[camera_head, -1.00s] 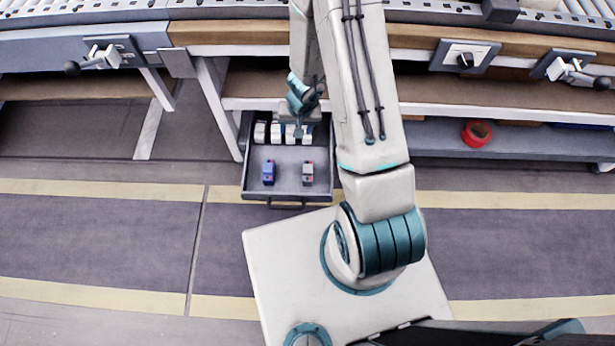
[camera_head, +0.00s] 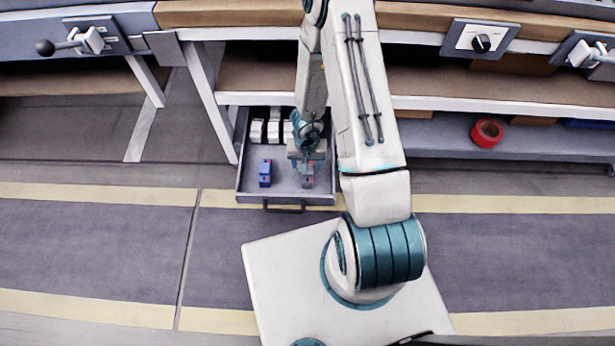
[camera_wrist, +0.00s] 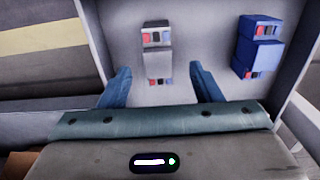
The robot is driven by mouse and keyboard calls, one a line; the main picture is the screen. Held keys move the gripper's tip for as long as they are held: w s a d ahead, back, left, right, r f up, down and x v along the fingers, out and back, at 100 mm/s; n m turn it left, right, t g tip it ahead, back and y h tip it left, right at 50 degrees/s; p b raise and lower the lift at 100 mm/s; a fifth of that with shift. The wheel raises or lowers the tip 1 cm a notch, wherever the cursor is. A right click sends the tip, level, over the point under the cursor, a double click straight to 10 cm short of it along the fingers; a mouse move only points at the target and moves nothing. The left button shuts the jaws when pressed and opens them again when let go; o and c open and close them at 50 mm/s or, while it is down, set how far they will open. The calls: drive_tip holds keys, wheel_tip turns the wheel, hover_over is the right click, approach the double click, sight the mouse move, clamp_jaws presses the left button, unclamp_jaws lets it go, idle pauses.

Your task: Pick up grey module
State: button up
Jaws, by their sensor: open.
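The grey module (camera_wrist: 157,60) sits in the open drawer (camera_head: 285,195), with small red and blue parts at its ends. In the wrist view it lies ahead of and between my two finger tips, apart from both. In the head view the grey module (camera_head: 308,181) is partly hidden under my gripper (camera_head: 306,160). My gripper is open and empty, just above the drawer; its blue fingers also show in the wrist view (camera_wrist: 160,78). A blue module (camera_head: 265,173) lies to the left of the grey one in the head view and to the right in the wrist view (camera_wrist: 256,50).
Several white modules (camera_head: 257,131) stand in a row at the drawer's back. The drawer's walls rise close around the modules. A shelf frame (camera_head: 212,105) and the bench edge (camera_head: 230,14) lie behind. A red tape roll (camera_head: 487,132) sits on the lower shelf at right.

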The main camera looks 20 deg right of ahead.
sight(308, 172)
drive_tip(key=shift+w+d+f+b, duration=0.1)
drive_tip(key=shift+f+b, duration=1.4)
drive_tip(key=shift+f, duration=0.25)
drive_tip(key=shift+w+d+f+b, duration=0.1)
drive_tip(key=shift+f+b, duration=1.35)
drive_tip(key=shift+f, duration=0.3)
drive_tip(key=c, duration=1.2)
